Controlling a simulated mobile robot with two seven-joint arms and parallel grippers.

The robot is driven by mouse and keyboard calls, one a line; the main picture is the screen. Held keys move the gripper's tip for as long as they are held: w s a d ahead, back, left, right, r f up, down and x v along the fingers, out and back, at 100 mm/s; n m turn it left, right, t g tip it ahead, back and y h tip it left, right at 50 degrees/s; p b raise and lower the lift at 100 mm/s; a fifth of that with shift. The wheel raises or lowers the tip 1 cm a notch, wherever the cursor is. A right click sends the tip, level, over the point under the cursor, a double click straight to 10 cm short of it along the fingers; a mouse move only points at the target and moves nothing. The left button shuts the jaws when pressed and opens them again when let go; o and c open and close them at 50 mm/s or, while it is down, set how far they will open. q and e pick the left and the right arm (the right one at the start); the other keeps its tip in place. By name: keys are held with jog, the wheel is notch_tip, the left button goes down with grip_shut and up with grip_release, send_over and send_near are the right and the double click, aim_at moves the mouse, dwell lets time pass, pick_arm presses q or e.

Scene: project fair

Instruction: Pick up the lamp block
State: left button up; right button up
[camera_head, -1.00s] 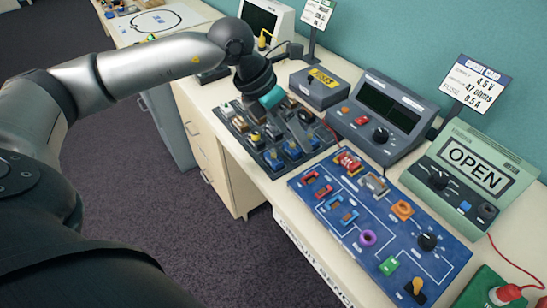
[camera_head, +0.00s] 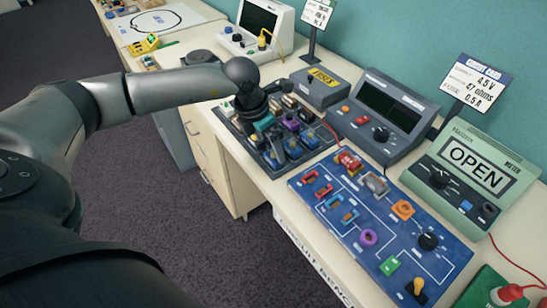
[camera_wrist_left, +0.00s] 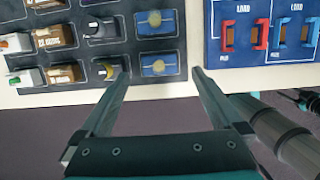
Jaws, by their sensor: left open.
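My left gripper (camera_head: 274,148) is open over the near edge of the dark parts tray (camera_head: 238,140). In the left wrist view, its two fingers (camera_wrist_left: 160,76) point at the tray. A blue block with a round tan top (camera_wrist_left: 159,65), which looks like a lamp block, lies ahead of the fingertips, roughly centred between them. A similar blue block (camera_wrist_left: 155,22) sits in the slot behind it. I cannot tell how high the fingertips are above the tray. Nothing is held.
The blue circuit board (camera_head: 335,228) lies right of the tray; its edge also shows in the left wrist view (camera_wrist_left: 235,8). A grey meter (camera_head: 392,120) and a green meter (camera_head: 500,150) stand behind it. The table's front edge is close to the tray.

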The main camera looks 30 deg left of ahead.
aim_at(272, 154)
pick_arm(q)
jog(key=x, duration=0.4)
jog(key=shift+f, duration=0.4)
jog(key=c, duration=1.4)
jog(key=shift+r, duration=0.1)
